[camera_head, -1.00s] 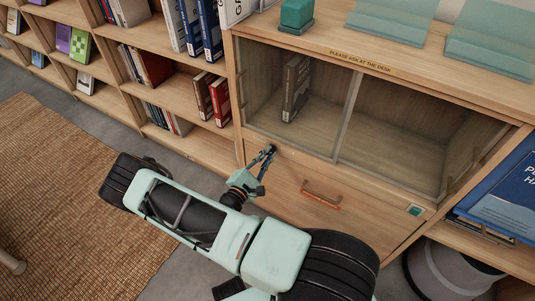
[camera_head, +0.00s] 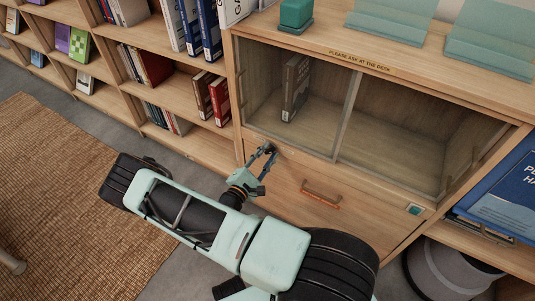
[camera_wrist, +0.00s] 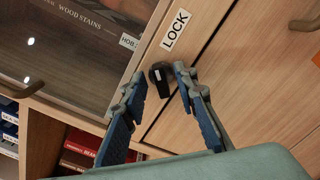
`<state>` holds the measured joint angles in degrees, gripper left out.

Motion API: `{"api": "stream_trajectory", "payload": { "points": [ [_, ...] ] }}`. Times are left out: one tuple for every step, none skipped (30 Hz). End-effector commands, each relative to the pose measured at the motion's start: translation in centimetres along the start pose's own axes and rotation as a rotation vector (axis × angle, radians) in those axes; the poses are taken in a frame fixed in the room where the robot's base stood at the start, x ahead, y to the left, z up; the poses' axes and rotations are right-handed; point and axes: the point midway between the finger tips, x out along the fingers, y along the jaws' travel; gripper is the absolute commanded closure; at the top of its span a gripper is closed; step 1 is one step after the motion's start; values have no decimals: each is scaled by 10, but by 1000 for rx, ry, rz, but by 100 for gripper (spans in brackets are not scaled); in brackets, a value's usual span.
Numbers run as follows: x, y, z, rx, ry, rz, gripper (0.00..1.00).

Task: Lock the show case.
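The show case (camera_head: 343,118) is a wooden cabinet section with two glass panes, and a dark book (camera_head: 296,88) stands inside behind the left pane. In the wrist view a small black lock knob (camera_wrist: 159,78) sits on the wooden strip below the glass, next to a white label (camera_wrist: 176,30) reading LOCK. My gripper (camera_wrist: 159,73) is open, with one finger on each side of the knob. A gap shows at the left finger; whether the right finger touches the knob I cannot tell.
A drawer front with a copper handle (camera_head: 321,196) lies below the strip, right of my gripper. Bookshelves (camera_head: 150,58) stand to the left. A woven rug (camera_head: 65,190) covers the floor at left. A dark round stool (camera_head: 445,272) is at lower right.

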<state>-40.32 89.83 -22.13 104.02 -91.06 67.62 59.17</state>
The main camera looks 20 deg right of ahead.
Motion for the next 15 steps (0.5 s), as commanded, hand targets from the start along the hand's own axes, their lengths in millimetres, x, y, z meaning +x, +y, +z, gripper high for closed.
{"api": "stream_trajectory", "payload": {
  "points": [
    [0,0,0,-1,0,0,73],
    [-1,0,0,-1,1,0,73],
    [-1,0,0,-1,1,-1,73],
    [-3,0,0,-1,1,-1,73],
    [-4,0,-1,-1,2,-1,73],
    [-8,0,-1,-1,3,-1,73],
    [-11,0,-1,-1,3,0,73],
    [-16,0,-1,-1,4,0,73],
    [-23,1,-2,0,4,1,73],
    [-29,0,-1,-1,4,1,73],
    [-35,0,-1,-1,5,1,73],
    [-44,1,-2,0,5,1,73],
    [-50,0,-2,0,5,1,73],
    [-57,0,-2,0,5,1,73],
    [-66,1,-1,0,4,2,73]
  ]
}}
